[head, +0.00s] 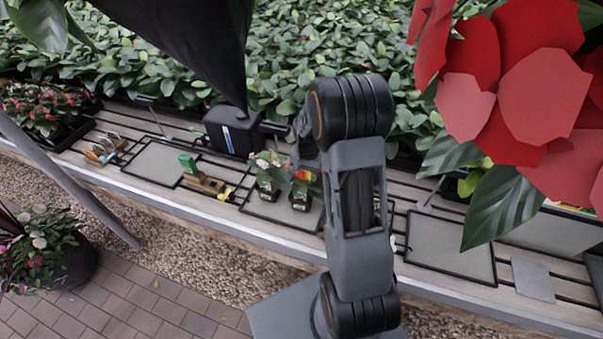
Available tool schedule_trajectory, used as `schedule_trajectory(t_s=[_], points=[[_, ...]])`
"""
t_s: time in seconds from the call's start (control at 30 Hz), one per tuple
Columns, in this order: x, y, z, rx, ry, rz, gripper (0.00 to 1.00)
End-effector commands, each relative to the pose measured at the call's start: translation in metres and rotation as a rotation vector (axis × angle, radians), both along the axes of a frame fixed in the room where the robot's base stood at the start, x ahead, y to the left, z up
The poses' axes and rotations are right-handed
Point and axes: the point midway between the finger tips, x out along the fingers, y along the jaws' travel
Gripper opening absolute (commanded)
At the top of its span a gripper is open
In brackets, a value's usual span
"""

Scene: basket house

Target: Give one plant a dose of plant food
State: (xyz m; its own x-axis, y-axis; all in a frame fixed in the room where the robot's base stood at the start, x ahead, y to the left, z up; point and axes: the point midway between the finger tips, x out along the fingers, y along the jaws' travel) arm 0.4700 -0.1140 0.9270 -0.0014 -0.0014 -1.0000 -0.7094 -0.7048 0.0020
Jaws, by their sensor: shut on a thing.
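My gripper (302,163) is small and dark in the head view, partly covered by my own arm, and points down over the bench. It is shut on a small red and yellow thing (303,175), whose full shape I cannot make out. Just below and behind it is a potted plant in a dark pot (299,203). A second potted plant with pale blossoms (265,172) stands just to its left. Both are on a black-rimmed tray (262,209). I cannot tell whether the held thing touches the leaves.
A dark box with a blue mark (227,138) stands behind the tray. A tan wooden holder (204,184), a green block (187,162) and a tool rack (105,148) are to the left. An empty grey tray (452,247) lies right. Red blossoms (545,90) block the upper right.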

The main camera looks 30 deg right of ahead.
Motion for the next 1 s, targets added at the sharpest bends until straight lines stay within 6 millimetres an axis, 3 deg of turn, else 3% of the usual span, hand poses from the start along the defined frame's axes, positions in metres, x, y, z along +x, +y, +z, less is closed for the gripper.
schedule_trajectory(t_s=[1.0], points=[[0.0001,-0.0001,-0.0043,0.0,0.0,0.0,0.29]])
